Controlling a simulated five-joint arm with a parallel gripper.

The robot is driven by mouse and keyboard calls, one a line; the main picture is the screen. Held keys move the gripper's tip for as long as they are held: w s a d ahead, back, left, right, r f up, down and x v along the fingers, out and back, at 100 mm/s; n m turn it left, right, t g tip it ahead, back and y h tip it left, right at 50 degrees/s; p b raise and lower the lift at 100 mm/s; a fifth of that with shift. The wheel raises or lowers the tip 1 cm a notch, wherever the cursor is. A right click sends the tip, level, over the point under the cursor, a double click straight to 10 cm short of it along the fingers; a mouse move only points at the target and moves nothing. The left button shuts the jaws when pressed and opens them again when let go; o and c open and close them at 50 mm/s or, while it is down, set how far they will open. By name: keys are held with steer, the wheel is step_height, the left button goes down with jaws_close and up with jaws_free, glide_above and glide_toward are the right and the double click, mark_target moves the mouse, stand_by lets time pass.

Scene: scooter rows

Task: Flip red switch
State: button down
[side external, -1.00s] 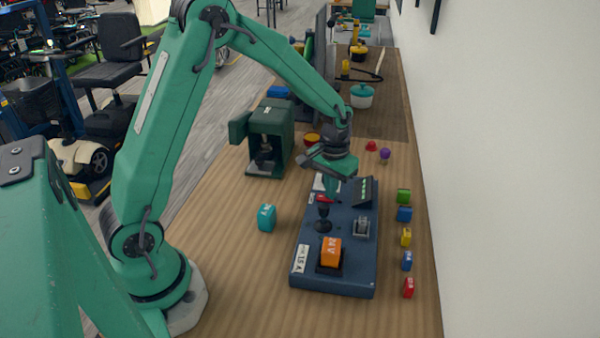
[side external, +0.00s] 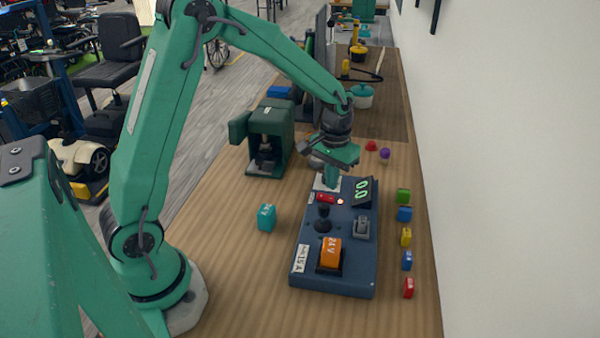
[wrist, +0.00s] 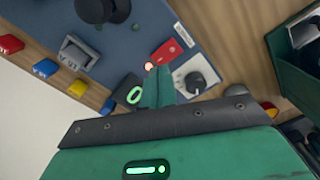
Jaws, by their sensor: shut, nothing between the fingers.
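The red switch (side external: 326,198) sits near the far end of the blue control panel (side external: 310,255). It also shows in the wrist view (wrist: 168,51), just beside my fingertips. My gripper (side external: 331,186) is shut and empty, pointing down just behind the switch. In the wrist view my gripper (wrist: 157,82) partly covers the area between the display and the white-plated knob (wrist: 196,83). I cannot tell whether the fingers touch the panel.
The panel also carries a black joystick (side external: 323,220), a grey switch (side external: 362,227) and an orange 24V block (side external: 331,252). A teal block (side external: 266,217) stands left of it. Several small coloured blocks line the right side. A green machine (side external: 268,140) stands behind left.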

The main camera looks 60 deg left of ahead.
mark_target(330, 198)
steer(key=shift+r, duration=1.85)
steer(key=s+d+r+m+t, duration=0.1)
steer(key=s+r+t, duration=0.1)
steer(key=s+r, duration=0.4)
steer(key=s+d+r+m+t, duration=0.1)
steer(key=s+r, duration=0.5)
steer(key=s, duration=0.9)
steer(key=m+t, duration=0.1)
steer(key=t, duration=0.1)
steer(key=shift+d+r+t, duration=0.2)
steer(key=shift+t, duration=0.1)
